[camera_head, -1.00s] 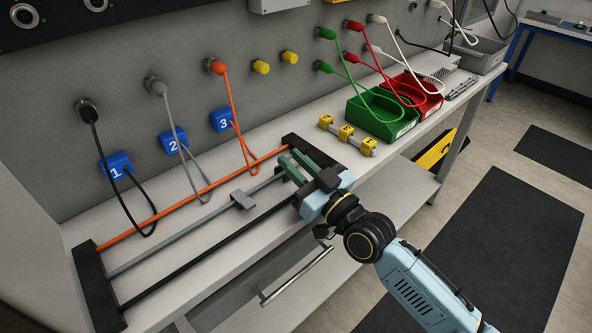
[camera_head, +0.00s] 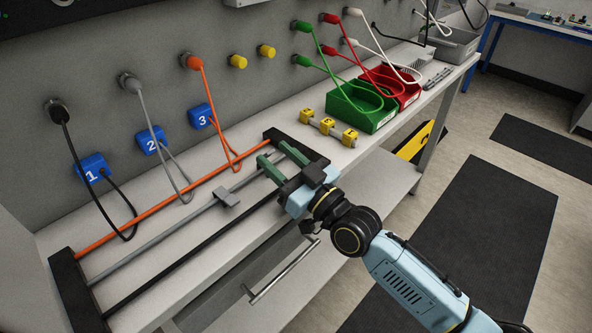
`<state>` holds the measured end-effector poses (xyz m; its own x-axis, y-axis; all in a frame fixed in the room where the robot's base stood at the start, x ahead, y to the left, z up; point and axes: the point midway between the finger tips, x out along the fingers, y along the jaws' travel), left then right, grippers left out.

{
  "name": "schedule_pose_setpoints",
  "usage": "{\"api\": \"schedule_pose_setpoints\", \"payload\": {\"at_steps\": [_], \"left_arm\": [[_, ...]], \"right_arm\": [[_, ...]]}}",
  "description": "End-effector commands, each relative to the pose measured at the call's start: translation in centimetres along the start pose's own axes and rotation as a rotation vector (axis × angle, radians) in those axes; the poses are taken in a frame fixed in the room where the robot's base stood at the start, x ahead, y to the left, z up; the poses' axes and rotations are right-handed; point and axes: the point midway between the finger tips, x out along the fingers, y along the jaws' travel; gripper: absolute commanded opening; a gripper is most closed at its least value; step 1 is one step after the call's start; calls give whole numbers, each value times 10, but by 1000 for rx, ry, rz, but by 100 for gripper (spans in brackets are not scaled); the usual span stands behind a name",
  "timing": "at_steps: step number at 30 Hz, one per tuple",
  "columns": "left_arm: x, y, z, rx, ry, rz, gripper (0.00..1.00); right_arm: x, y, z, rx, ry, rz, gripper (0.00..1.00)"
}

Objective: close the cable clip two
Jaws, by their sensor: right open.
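The gripper hides the far end of the grey rod. My left gripper is not in view.
Blue blocks 1 (camera_head: 91,168) and 3 (camera_head: 201,116) flank block 2, with hanging cables. An orange rod (camera_head: 160,205) and a black rod (camera_head: 185,258) run beside the grey one. Yellow blocks (camera_head: 327,125), a green bin (camera_head: 362,108) and a red bin (camera_head: 395,86) stand farther right.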

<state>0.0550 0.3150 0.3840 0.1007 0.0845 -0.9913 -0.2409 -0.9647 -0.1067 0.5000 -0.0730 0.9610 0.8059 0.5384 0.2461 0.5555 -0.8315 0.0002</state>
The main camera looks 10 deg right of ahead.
Motion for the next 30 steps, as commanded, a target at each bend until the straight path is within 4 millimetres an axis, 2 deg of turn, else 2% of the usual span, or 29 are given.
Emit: {"api": "schedule_pose_setpoints", "payload": {"at_steps": [5, 12, 18, 24, 30], "left_arm": [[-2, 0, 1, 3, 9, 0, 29], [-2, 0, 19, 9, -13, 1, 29], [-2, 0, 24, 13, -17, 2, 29], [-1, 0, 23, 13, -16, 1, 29], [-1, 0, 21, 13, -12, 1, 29]], "right_arm": [[-29, 0, 1, -2, -5, 0, 42], [-85, 0, 1, -2, -7, -1, 42], [-117, 0, 1, -1, -4, 1, 42], [-129, 0, 0, 0, 0, 0, 42], [-130, 0, 0, 0, 0, 0, 42]]}}
